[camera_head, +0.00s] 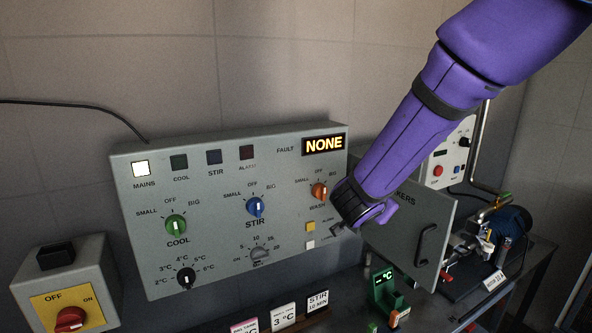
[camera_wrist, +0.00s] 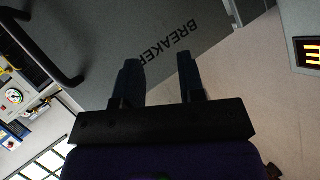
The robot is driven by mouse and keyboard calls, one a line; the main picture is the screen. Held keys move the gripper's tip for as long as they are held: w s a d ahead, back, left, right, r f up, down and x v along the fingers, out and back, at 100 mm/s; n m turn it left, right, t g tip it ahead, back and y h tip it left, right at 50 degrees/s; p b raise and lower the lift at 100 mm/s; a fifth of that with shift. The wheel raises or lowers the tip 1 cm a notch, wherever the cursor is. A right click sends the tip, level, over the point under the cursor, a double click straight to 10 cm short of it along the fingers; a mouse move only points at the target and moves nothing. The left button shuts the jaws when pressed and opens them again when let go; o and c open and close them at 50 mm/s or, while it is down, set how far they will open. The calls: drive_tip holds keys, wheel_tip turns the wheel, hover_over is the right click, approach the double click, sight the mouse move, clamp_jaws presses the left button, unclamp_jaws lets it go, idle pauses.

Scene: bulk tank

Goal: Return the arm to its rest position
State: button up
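My arm, in purple casing, reaches down from the upper right in the head view. Its end, my gripper (camera_head: 338,229), is in front of the right edge of the grey control panel (camera_head: 215,285), beside the breakers door. In the wrist view my gripper (camera_wrist: 157,65) has two dark fingers standing apart with nothing between them. The grey breakers door (camera_wrist: 215,22) lies beyond the fingers, its lettering just past them. Whether the fingertips touch the panel or door cannot be told.
The breakers door (camera_head: 437,215) stands out to the right of the panel with a black handle (camera_head: 425,245). A yellow-faced OFF/ON switch box (camera_head: 68,295) is at lower left. Label cards (camera_head: 284,316), a green °C device (camera_head: 385,290) and a blue motor (camera_head: 512,224) stand below and right.

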drive_tip(key=s+r+n+y, duration=0.8)
drive_tip(key=s+r+y, duration=0.15)
drive_tip(key=r, duration=0.35)
drive_tip(key=s+d+n+g, duration=0.1)
drive_tip(key=s+d+g, duration=0.1)
drive_tip(key=s, duration=0.5)
drive_tip(key=s+d+f+n+g+h, duration=0.1)
drive_tip(key=s+d+g, duration=0.1)
drive_tip(key=s+d, duration=0.3)
drive_tip(key=s+d+n+g+h, duration=0.1)
drive_tip(key=s+d+n+g, duration=0.1)
drive_tip(key=s, duration=0.8)
drive_tip(key=shift+d+f, duration=0.4)
drive_tip(key=shift+d, duration=0.35)
